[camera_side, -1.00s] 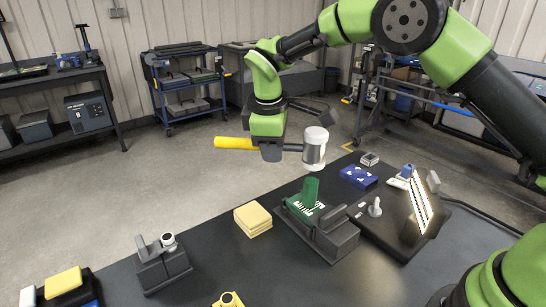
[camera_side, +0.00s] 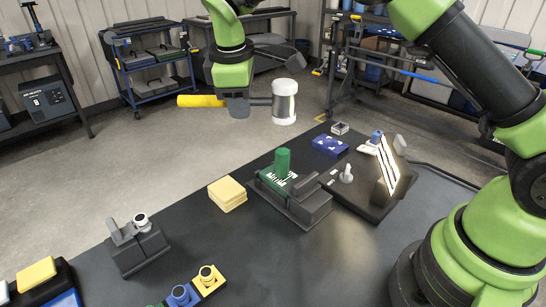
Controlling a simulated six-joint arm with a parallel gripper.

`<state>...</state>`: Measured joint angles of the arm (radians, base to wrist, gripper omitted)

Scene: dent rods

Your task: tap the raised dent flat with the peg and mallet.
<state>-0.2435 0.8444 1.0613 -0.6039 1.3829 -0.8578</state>
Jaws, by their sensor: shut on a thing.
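My gripper (camera_side: 238,104) is shut on the mallet and holds it level in the air. The mallet's yellow handle (camera_side: 202,101) sticks out to the left, and its silver head with white ends (camera_side: 284,103) is on the right. The green peg (camera_side: 282,163) stands roughly upright on a green plate with white stripes (camera_side: 273,182), on a dark grey fixture. The mallet head hangs above the peg in the picture, with a clear gap between them. The raised dent cannot be made out; the peg may cover it.
Yellow pads (camera_side: 227,194) lie left of the fixture (camera_side: 305,208). A grey holder (camera_side: 138,246) stands further left. A lit striped panel (camera_side: 388,165), a pale knob (camera_side: 346,174) and a blue block (camera_side: 330,146) are to the right.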

